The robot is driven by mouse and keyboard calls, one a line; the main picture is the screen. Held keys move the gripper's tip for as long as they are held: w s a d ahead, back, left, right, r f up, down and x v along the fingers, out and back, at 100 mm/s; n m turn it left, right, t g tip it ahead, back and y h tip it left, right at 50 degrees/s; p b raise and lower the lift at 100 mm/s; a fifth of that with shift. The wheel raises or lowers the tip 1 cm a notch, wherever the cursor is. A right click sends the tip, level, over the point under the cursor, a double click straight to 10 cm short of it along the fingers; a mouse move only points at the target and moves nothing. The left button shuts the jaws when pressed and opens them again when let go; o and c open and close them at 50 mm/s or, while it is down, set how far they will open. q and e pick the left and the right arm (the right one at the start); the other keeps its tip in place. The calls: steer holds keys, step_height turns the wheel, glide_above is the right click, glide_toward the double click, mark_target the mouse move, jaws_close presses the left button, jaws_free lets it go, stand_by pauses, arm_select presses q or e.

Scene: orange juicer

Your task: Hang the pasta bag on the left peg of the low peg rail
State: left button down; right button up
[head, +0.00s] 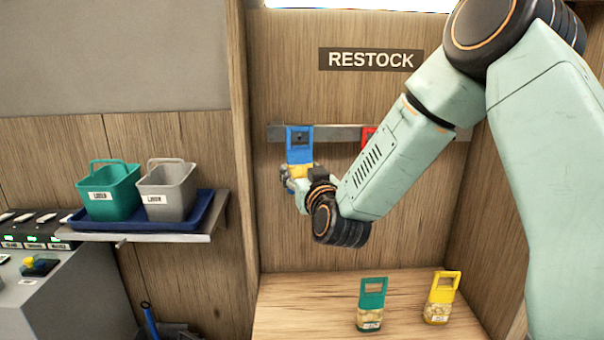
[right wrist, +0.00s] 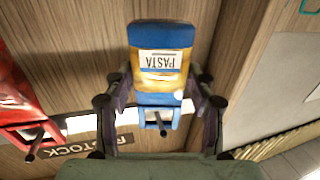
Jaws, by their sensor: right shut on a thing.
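The pasta bag (head: 299,153) is blue with a yellow window and hangs upright in front of the left end of the low peg rail (head: 334,133). In the right wrist view, the pasta bag (right wrist: 160,38) shows its label upside down. A dark peg tip (right wrist: 163,130) shows at the opening of its blue hanger; it looks to be inside the loop, but the depth is hard to judge. My right gripper (head: 299,178) is shut on the bag's lower part; its fingers flank the bag in the right wrist view (right wrist: 160,92). My left gripper is out of view.
A red bag (head: 368,136) hangs on the rail to the right, partly behind my right arm. A green-topped bag (head: 371,300) and a yellow bag (head: 443,295) stand on the wooden shelf (head: 300,305) below. A blue tray (head: 180,222) with two baskets stands left, beyond the wooden divider.

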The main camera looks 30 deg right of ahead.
steer(key=shift+d, duration=0.1)
stand_by(0.3)
steer(key=o, duration=1.2)
steer(key=shift+o, duration=0.2)
steer(key=v, duration=1.2)
steer(key=x, duration=1.1)
steer(key=shift+w, duration=0.35)
steer(key=shift+w+d+r, duration=0.1)
steer(key=shift+w, duration=0.1)
steer(key=shift+s+r, duration=0.1)
steer(key=shift+s, duration=0.15)
